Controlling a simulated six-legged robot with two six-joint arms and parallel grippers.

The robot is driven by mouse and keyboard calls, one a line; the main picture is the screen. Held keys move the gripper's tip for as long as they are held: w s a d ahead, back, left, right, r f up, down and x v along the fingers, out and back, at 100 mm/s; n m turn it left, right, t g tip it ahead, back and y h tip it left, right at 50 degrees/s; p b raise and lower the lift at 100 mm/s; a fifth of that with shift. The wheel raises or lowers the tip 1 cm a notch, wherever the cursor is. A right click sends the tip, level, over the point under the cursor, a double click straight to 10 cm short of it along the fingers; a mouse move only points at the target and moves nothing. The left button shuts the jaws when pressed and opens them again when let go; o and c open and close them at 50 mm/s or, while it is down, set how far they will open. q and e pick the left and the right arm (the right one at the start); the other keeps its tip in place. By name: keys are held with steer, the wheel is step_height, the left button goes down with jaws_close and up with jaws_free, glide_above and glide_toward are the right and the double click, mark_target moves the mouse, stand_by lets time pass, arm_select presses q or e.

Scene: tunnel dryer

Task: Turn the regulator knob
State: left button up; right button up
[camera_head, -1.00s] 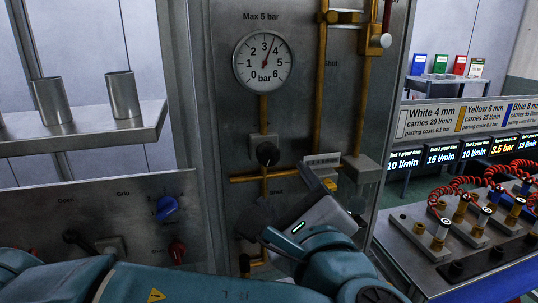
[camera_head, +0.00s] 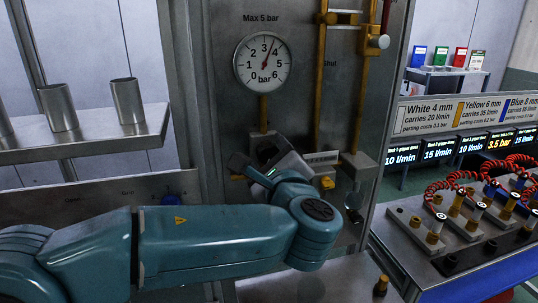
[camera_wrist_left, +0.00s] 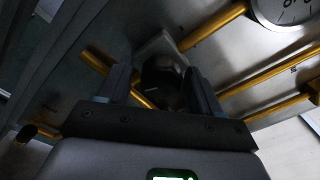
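The regulator knob (camera_wrist_left: 163,84) is a dark round knob on a light square base, seen in the left wrist view. My left gripper (camera_head: 262,150) is at the knob, below the pressure gauge. In the left wrist view its two fingers stand on either side of the knob, with a gap at the left finger; whether the right finger touches it I cannot tell. In the head view the gripper mostly hides the knob. The round gauge (camera_head: 262,62), marked "Max 5 bar", has its needle between 3 and 4. My right gripper is not in view.
Yellow pipes (camera_head: 318,90) run down the metal panel right of the gauge. A shelf with metal cups (camera_head: 127,101) stands at the left. A bench with red coiled hoses (camera_head: 455,185) and fittings is at the right. My left arm covers the lower panel.

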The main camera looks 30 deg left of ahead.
arm_select(q)
steer(key=c, duration=0.8)
steer(key=shift+r+m+p, duration=0.15)
steer(key=shift+m+p, duration=0.25)
steer(key=m+p, duration=0.2)
steer(key=shift+r+m, duration=0.2)
steer(key=shift+m, duration=0.2)
steer(key=shift+m+p, duration=0.5)
steer(key=shift+m, duration=0.1)
steer(key=shift+f+m, duration=0.3)
steer(key=shift+m, duration=0.1)
steer(key=o, duration=1)
steer(key=shift+o, duration=0.2)
